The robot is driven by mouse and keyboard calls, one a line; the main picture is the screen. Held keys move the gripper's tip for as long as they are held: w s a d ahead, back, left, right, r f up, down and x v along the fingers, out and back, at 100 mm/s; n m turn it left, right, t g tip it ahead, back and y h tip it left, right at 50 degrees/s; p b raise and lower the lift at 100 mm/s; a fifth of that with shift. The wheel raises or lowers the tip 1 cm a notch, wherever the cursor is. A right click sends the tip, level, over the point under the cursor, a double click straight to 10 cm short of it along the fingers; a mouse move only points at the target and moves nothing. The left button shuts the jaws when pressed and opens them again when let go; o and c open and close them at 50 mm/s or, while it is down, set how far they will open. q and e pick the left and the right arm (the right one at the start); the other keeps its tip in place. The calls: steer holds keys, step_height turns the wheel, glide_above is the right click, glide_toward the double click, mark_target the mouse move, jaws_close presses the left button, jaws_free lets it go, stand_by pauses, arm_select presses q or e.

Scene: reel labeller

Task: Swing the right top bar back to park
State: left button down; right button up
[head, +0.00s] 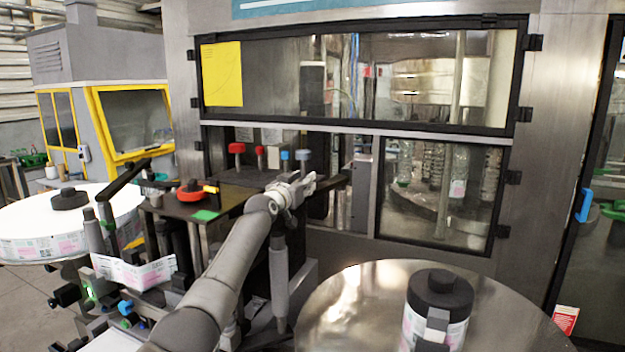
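The right top bar (333,184) is a dark bar that sticks out to the right at the top of a grey post (279,280), in front of the machine's lower window. My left arm reaches up from the bottom, and its gripper (303,186) is at the bar's post end, overlapping it. The gripper hides that end of the bar. I cannot tell whether the fingers close on it or only touch it. A similar dark bar (124,178) angles up at the left on its own grey post (94,232). My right gripper is not in view.
A large white label reel (28,222) lies at the left. A round metal plate (350,300) with a black-capped core (440,288) is at the lower right. A dark table (232,196) with a red tape roll (190,191) stands behind my arm.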

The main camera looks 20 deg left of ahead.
arm_select(q)
steer(key=shift+w+a+r+n+y, duration=0.1)
steer(key=shift+a+n+y, duration=0.2)
steer(key=shift+a+y, duration=0.25)
steer(key=c, duration=1.4)
jaws_free()
steer(key=shift+c, duration=0.2)
steer(key=o, duration=0.4)
steer(key=shift+a, duration=0.2)
steer(key=shift+d+r, duration=0.1)
step_height(320, 180, up, 10)
steer(key=shift+f, duration=0.2)
